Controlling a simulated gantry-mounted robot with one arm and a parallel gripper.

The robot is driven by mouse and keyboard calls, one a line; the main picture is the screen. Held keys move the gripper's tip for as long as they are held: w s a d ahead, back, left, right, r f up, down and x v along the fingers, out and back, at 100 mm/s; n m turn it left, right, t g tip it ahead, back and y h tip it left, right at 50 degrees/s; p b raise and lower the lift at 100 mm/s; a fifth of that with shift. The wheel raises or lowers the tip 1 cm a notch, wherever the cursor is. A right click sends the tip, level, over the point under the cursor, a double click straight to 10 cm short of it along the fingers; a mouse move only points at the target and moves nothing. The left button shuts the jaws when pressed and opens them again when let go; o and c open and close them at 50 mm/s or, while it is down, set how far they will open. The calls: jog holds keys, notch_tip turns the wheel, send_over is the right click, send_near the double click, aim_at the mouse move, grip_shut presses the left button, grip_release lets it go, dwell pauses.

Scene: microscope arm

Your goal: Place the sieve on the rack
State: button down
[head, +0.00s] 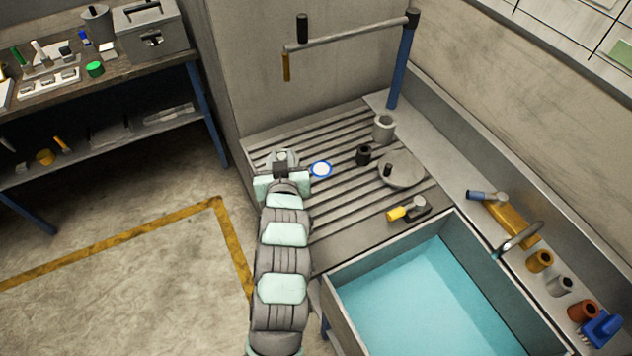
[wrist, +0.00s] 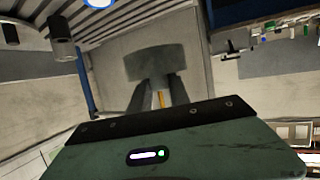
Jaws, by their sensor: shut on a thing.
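My gripper (head: 281,172) is over the left end of the ridged grey draining rack (head: 330,226). In the wrist view my gripper (wrist: 157,90) is shut on a plain grey, block-like thing (wrist: 152,62). Its face is in shade, and I cannot tell if it is the sieve. In the head view a bit of grey shows around the fingers, mostly hidden by my wrist. A small white disc with a blue rim (head: 320,169) lies on the rack just right of my gripper. It shows at the top edge in the wrist view.
A water-filled sink (head: 420,300) is in front. A blue post (head: 401,65) carries a horizontal bar above the back.

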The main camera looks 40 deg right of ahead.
jog(key=s+d+r+m+g+h, duration=0.1)
jog(key=s+d+r, duration=0.15)
jog(key=d, duration=0.25)
jog(key=s+d+r+m+g+h, duration=0.1)
jog(key=s+d+m, duration=0.15)
jog(key=d, duration=0.25)
jog(key=shift+n, duration=0.35)
jog(key=f, duration=1.9)
jog(key=shift+s+d+f+p, duration=0.1)
jog(key=shift+s+p, duration=0.15)
jog(key=shift+p, duration=0.1)
jog(key=shift+f, duration=0.15)
jog(key=c, duration=1.2)
grip_release()
jog(key=shift+s+a+r, duration=0.3)
jog(key=shift+a+r, duration=0.05)
jog(key=shift+a, duration=0.05)
jog(key=v, duration=1.1)
